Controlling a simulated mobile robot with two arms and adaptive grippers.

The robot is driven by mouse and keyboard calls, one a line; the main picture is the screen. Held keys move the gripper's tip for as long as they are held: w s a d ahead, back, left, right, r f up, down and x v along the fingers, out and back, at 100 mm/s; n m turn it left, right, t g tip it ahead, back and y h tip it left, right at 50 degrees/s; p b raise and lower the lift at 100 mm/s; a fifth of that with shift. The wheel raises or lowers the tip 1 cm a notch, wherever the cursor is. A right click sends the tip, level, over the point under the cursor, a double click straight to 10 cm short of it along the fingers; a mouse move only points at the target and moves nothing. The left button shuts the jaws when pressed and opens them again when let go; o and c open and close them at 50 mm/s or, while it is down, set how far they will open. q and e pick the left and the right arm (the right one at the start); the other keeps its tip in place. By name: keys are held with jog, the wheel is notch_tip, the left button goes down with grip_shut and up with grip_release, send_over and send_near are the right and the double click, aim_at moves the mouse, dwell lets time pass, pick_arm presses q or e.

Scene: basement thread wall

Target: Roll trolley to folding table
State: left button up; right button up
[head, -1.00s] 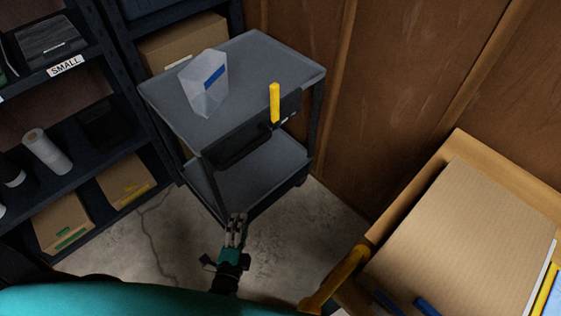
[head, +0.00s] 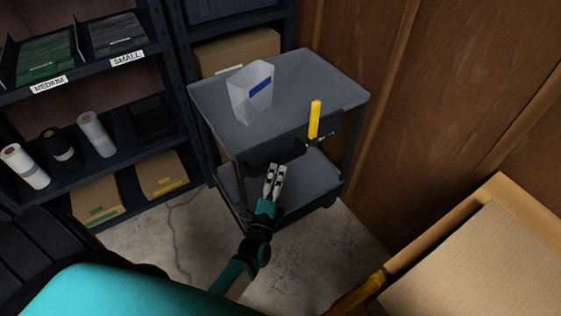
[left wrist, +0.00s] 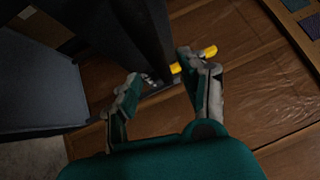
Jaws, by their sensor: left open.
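The trolley is a grey two-tier cart; its top shelf (head: 300,90) and lower shelf (head: 312,178) show in the head view, by the wooden wall. A black handle (head: 262,165) runs along its near side. My left gripper (head: 276,170) is open just in front of this handle. In the left wrist view, the dark handle (left wrist: 150,35) appears between the spread fingers of the gripper (left wrist: 158,75); whether they touch it I cannot tell. No folding table is identifiable. My right gripper is not in view.
A clear bin (head: 250,92) with a blue label stands on the trolley, and a yellow upright piece (head: 314,119) is at its near right corner. Shelving (head: 95,70) stands left. Concrete floor (head: 165,240) lies between.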

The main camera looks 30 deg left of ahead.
aim_at(280, 162)
pick_arm(q)
jog(key=x, duration=0.5)
jog(key=shift+w, duration=0.15)
grip_shut()
